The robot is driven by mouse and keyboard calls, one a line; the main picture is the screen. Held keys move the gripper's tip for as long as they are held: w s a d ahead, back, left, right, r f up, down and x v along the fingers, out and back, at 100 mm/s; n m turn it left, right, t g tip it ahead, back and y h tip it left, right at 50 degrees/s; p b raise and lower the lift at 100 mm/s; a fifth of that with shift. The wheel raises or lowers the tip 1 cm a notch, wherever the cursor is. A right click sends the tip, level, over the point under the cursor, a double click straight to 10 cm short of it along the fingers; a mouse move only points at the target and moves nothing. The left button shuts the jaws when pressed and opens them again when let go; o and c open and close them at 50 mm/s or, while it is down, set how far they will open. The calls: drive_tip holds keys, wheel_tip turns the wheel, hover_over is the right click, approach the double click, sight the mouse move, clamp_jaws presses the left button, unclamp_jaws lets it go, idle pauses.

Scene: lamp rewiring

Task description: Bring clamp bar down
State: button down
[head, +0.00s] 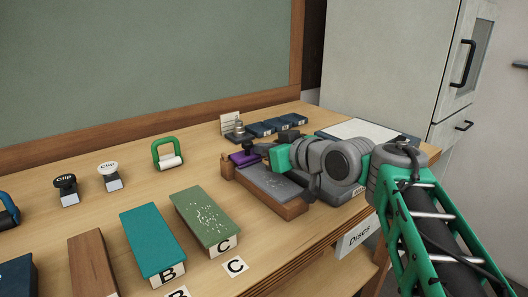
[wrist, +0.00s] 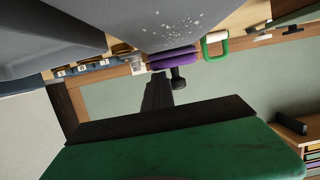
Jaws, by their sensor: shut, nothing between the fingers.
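A wooden fixture (head: 291,209) with a dark grey, white-specked bed (head: 272,183) stands at the right of the bench. A purple bar (head: 242,157), which looks like the clamp bar, lies at the bed's far left end. In the wrist view the purple bar (wrist: 174,60) shows with a dark knob (wrist: 178,81) by it. My gripper (head: 261,150) is just right of the purple bar, above the bed's far end. In the wrist view its dark fingers (wrist: 157,92) are together and empty, close to the bar. I cannot tell whether they touch it.
A green block (head: 207,217) marked C and a teal block (head: 153,244) marked B lie left of the fixture. A green-handled tool (head: 167,155) and two clips (head: 110,176) stand farther back. Dark blue boxes (head: 262,128) are behind the fixture. A grey cabinet (head: 385,70) stands back right.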

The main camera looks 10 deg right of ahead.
drive_tip(key=shift+s+f+b, duration=0.2)
drive_tip(key=shift+f+b, duration=0.4)
drive_tip(key=shift+f, duration=0.7)
drive_tip(key=shift+d+f, duration=0.1)
drive_tip(key=s+d+r, duration=0.1)
drive_tip(key=s, duration=0.1)
drive_tip(key=s+d+r+p, duration=0.1)
drive_tip(key=s+r, duration=0.1)
drive_tip(key=s+d+r, duration=0.1)
drive_tip(key=s+d, duration=0.1)
drive_tip(key=shift+s+r, duration=0.2)
drive_tip(key=shift+r, duration=0.1)
drive_tip(key=shift+a, duration=0.1)
